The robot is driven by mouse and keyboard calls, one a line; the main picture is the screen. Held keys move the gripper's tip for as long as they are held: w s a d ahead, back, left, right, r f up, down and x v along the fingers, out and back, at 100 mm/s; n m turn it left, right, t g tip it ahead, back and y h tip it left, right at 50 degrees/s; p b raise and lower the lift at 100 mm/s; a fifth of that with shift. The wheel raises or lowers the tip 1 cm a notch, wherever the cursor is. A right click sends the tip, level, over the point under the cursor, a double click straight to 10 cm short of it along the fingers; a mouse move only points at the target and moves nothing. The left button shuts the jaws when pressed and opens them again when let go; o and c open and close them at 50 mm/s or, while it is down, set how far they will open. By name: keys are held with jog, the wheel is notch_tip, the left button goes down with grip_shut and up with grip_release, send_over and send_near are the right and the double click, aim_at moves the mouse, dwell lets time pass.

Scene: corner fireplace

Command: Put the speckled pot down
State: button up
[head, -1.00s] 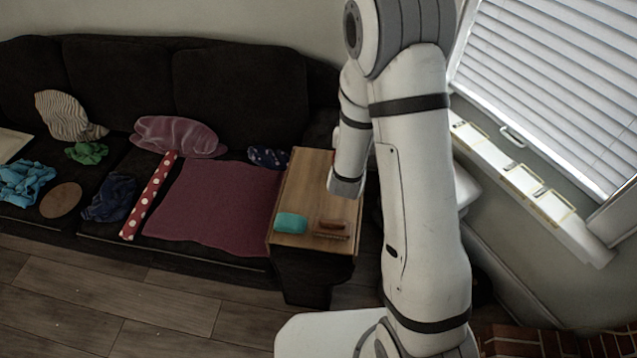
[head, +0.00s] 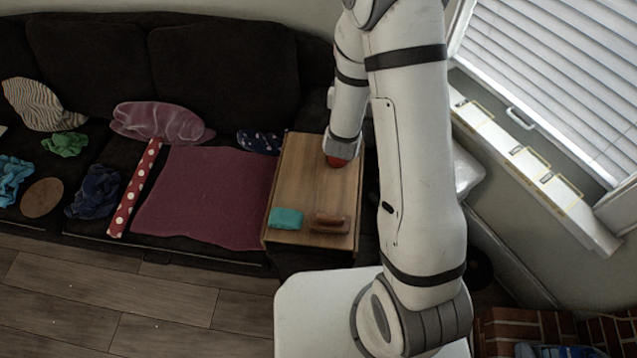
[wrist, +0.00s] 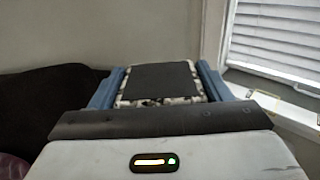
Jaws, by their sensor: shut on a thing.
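In the wrist view, my gripper (wrist: 160,76) has its two blue fingers closed on either side of the speckled pot (wrist: 158,102). The pot has a black-and-white mottled side and a flat dark face turned up toward the camera. In the head view, my arm's end is over the back part of a wooden-topped side table (head: 302,182). The fingers and the pot cannot be made out there.
A teal block (head: 286,218) and brown items (head: 329,223) sit at the table's front. A red thing (head: 337,162) shows below my arm's end. The table's middle is bare. A dark sofa (head: 220,75) with a maroon cloth (head: 205,198) stands left; a windowsill (head: 530,165) right.

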jog(key=s+a+f+m+h+b, duration=0.1)
jog(key=a+f+b, duration=0.2)
jog(key=f+b, duration=0.7)
jog(key=s+a+f+m+g+h+b, duration=0.1)
jog(key=a+f+b, duration=0.3)
jog(key=f+b, duration=0.7)
jog(key=s+a+f+m+g+h+b, duration=0.1)
jog(key=s+a+f+h+b, duration=0.1)
jog(key=f+b, duration=0.9)
jog(key=shift+a+b, duration=0.8)
jog(key=shift+b, duration=1.65)
jog(key=shift+f, duration=0.15)
jog(key=shift+f, duration=0.15)
jog(key=o, duration=1.2)
